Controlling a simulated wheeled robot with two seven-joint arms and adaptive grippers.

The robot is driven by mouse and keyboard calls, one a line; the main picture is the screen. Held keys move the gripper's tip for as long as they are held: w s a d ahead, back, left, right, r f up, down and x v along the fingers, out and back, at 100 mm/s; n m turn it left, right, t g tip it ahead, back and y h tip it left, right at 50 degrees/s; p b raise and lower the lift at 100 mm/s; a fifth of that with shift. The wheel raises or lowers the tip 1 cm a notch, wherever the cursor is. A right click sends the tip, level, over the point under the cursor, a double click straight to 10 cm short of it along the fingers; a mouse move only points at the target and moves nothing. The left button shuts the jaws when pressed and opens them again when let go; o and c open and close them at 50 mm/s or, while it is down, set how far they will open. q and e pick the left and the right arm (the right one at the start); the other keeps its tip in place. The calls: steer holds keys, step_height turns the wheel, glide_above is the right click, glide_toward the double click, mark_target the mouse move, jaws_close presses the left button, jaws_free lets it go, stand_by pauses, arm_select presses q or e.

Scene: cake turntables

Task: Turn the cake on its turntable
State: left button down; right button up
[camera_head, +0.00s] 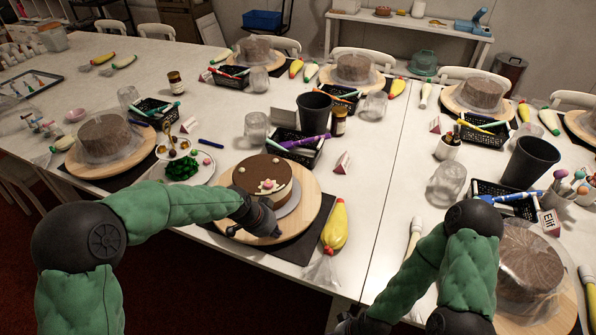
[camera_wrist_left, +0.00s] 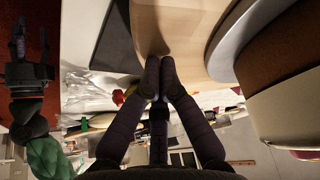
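The cake (camera_head: 264,178), with cream sides and a brown top with a face and a pink decoration, stands on a silver board on the round wooden turntable (camera_head: 307,205). In the left wrist view the cake (camera_wrist_left: 290,75) and the turntable (camera_wrist_left: 190,30) fill the upper right. My left gripper (camera_head: 250,232) is at the turntable's near edge, below the cake. Its fingertips (camera_wrist_left: 160,68) are together at the wooden rim; whether they touch it is unclear. My right gripper (camera_head: 350,324) is low at the bottom edge, partly cut off, its fingers unclear.
A yellow piping bag (camera_head: 336,226) lies right of the turntable. A plate of decorations (camera_head: 184,168) is to its left. A black tray of pens (camera_head: 296,150) and a black cup (camera_head: 314,112) stand behind. Other covered cakes (camera_head: 103,138) fill the tables.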

mark_target(295, 229)
arm_select(q)
steer(key=shift+w+d+p, duration=0.15)
steer(key=shift+w+d, duration=0.2)
steer(key=shift+d, duration=0.4)
steer(key=shift+w+d+p, duration=0.1)
steer(key=shift+w+d, duration=0.3)
steer(key=shift+d, duration=0.4)
steer(key=shift+w+d+p, duration=0.15)
steer(key=shift+w+d, duration=0.2)
steer(key=shift+d, duration=0.4)
steer(key=shift+r+p, duration=0.95)
steer(key=shift+r, duration=0.45)
steer(key=shift+r, duration=0.1)
step_height(295, 229, up, 6)
steer(key=p, duration=0.4)
